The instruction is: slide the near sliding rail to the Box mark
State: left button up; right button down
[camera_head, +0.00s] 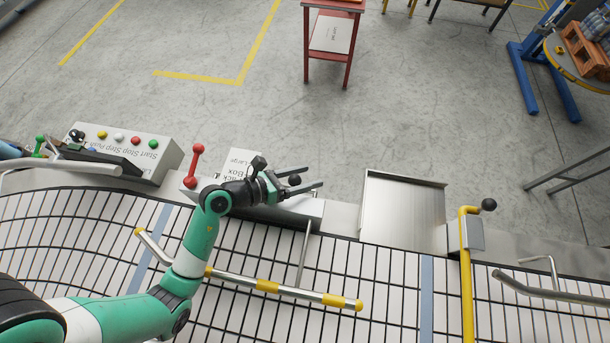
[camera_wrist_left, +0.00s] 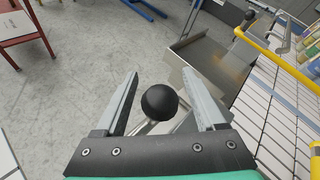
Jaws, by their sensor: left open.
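A sliding rail, a metal bar with yellow bands (camera_head: 268,286), lies over the conveyor, with a thin rod running from it toward the conveyor's far edge. A black ball knob (camera_head: 294,180) stands at that edge and also shows in the left wrist view (camera_wrist_left: 160,102). My left gripper (camera_head: 313,177) is open, with its fingers on either side of the knob; in the wrist view the fingers stand clear of it. A white label plate with upside-down words, Box and Large among them (camera_head: 240,160), is partly hidden behind my left wrist.
A red-knobbed lever (camera_head: 194,165) and a button panel (camera_head: 126,148) are left of my gripper. A metal tray (camera_head: 403,212) is to the right, then a yellow bar (camera_head: 467,265) with another black knob. A red stand (camera_head: 331,40) is on the open floor behind.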

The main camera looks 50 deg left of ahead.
pick_arm(q)
grip_shut()
dwell(0.3)
dwell(1.1)
